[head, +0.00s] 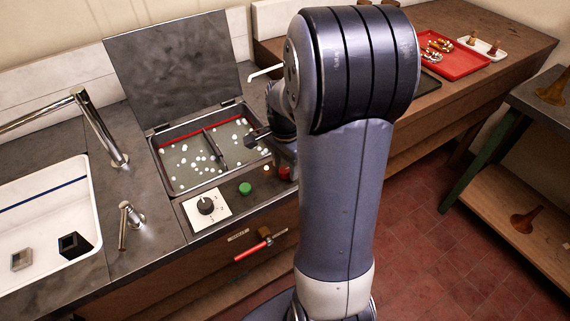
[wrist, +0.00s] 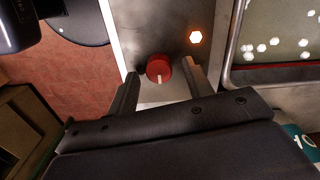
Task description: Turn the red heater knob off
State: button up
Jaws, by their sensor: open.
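The red heater knob (wrist: 159,69) sits on the grey control panel in the wrist view, with a white mark on its lower side. In the head view the red knob (head: 284,172) is partly hidden by my arm. An orange-white lamp (wrist: 196,37) glows on the panel beside it. My gripper (wrist: 160,78) is open, with one finger on each side of the knob. I cannot tell whether the fingers touch it. In the head view my arm covers most of the gripper.
A tank (head: 172,185) with an open lid (head: 170,70) holds liquid with several white floating bits. A green button (head: 245,189) and a black dial (head: 206,205) are on the same counter. A red-handled lever (head: 252,251) is on the front. A white sink (head: 45,235) lies left.

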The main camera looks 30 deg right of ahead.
jog(key=shift+f, duration=0.15)
jog(key=shift+c, duration=0.3)
jog(key=c, duration=0.9)
jog(key=shift+c, duration=0.2)
